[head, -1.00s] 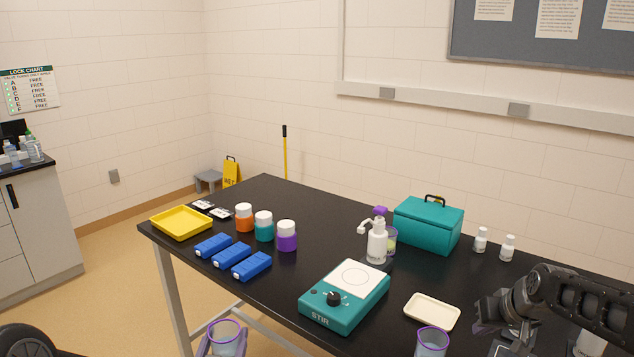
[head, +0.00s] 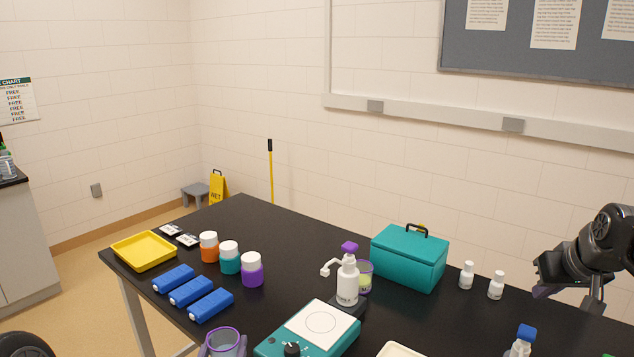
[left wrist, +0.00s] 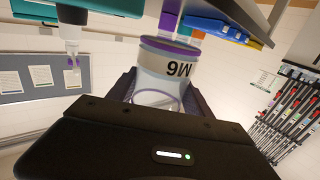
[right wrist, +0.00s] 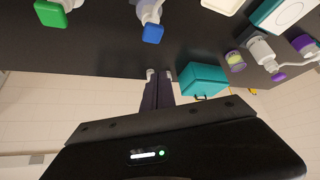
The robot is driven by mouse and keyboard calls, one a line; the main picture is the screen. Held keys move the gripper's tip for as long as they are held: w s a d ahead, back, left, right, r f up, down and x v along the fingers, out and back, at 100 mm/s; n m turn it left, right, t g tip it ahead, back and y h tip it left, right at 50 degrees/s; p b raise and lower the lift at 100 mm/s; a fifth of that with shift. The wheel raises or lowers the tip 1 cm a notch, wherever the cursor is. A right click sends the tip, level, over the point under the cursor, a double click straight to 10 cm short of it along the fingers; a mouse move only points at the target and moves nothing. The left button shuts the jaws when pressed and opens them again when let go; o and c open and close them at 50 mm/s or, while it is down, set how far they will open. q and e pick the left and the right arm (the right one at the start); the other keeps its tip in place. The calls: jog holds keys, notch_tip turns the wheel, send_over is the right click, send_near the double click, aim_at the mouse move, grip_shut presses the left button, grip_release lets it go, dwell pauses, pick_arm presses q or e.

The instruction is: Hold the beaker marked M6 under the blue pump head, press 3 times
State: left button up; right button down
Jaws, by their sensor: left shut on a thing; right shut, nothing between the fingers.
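The clear beaker marked M6 (left wrist: 165,80) with a purple rim is between the fingers of my left gripper (left wrist: 160,88), which is shut on it. The beaker also shows upright at the bottom of the head view (head: 224,344), by the table's front edge. The blue pump head (head: 526,332) tops a white bottle at the lower right, cut by the frame; it also shows in the right wrist view (right wrist: 153,33). My right gripper (head: 542,291) is shut and empty, behind and right of the blue pump.
A purple-headed pump bottle (head: 347,284), a yellow-green filled beaker (head: 365,277), a teal case (head: 408,258) and a teal stirrer (head: 309,330) stand mid-table. A green-topped bottle (right wrist: 50,14) is beside the blue pump. Small white bottles (head: 467,275) stand behind.

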jog(key=shift+f, duration=0.1)
